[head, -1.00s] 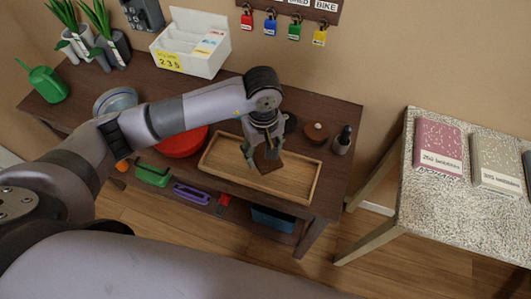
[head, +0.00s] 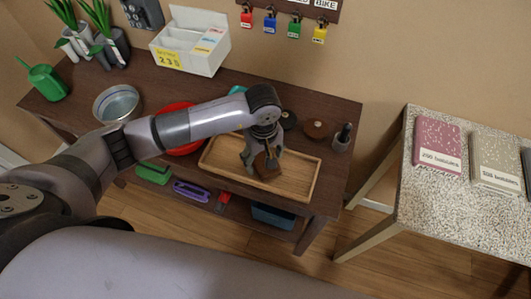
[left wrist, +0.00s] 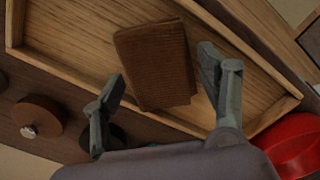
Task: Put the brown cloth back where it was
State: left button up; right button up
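The brown cloth (head: 267,168) is a folded, ribbed piece over the light wooden tray (head: 222,166) on the dark table. In the left wrist view the cloth (left wrist: 155,65) looks flat and squarish, with the tray (left wrist: 75,58) around it. My left gripper (head: 262,156) is over the tray at the cloth. In the left wrist view its fingers (left wrist: 161,75) are spread wide, one on each side of the cloth's near part. A small gap shows at the right finger; contact at the left finger is unclear. My right gripper is not in view.
The dark table (head: 300,98) also holds a red round item (head: 178,112), a metal bowl (head: 117,103), a white box (head: 190,42) and a dark bottle (head: 343,136). A lower shelf carries a green item (head: 153,174) and a purple item (head: 190,191). A speckled table (head: 430,215) stands right.

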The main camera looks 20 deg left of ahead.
pick_arm(q)
jog(key=shift+o, duration=0.9)
jog(key=shift+r+p, duration=0.25)
jog(key=shift+p, duration=0.1)
jog(key=shift+r+b, duration=0.3)
notch_tip(320, 180, up, 11)
jog(key=b, duration=0.2)
jog(key=shift+r+b, duration=0.15)
jog(key=shift+b, duration=0.2)
